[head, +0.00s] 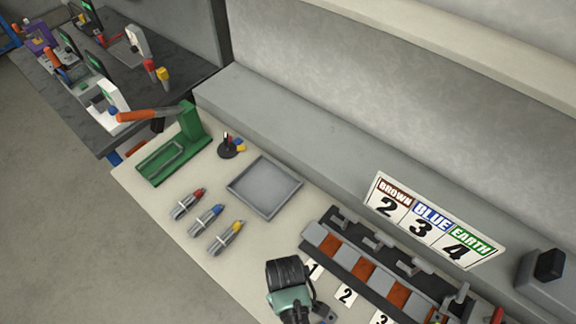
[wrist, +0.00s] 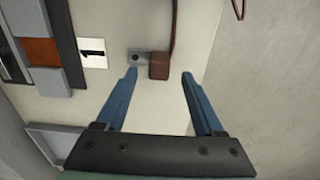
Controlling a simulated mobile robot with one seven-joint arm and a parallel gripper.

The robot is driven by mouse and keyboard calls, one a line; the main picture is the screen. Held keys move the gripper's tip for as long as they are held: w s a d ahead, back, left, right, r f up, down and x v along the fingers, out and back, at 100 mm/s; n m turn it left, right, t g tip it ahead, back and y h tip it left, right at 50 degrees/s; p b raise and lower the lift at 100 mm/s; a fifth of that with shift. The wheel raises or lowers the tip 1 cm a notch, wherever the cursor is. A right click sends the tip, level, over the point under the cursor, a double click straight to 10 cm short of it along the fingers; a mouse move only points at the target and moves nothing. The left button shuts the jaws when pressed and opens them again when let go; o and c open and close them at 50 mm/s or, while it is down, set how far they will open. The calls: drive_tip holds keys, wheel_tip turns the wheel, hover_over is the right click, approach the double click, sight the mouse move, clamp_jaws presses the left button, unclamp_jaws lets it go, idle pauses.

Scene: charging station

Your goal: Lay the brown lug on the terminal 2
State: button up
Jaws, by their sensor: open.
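The brown lug (wrist: 160,66) lies on the pale bench in the wrist view, with a flat grey holed tongue (wrist: 138,57) to its left and a brown cable running up from it. My gripper (wrist: 160,73) is open, with a blue finger on each side of the lug's near end; I cannot tell whether they touch it.
A sign (head: 428,222) reads brown 2, blue 3, earth 4. A shallow grey tray (head: 264,187), several coloured-tipped tools and a green stand (head: 172,153) occupy the bench's left. A raised grey ledge (head: 290,140) runs behind. The card marked 1 (wrist: 92,53) lies left of the lug.

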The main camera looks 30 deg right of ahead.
drive_tip(key=shift+s+d+f, duration=0.1)
drive_tip(key=shift+f, duration=1.95)
clamp_jaws()
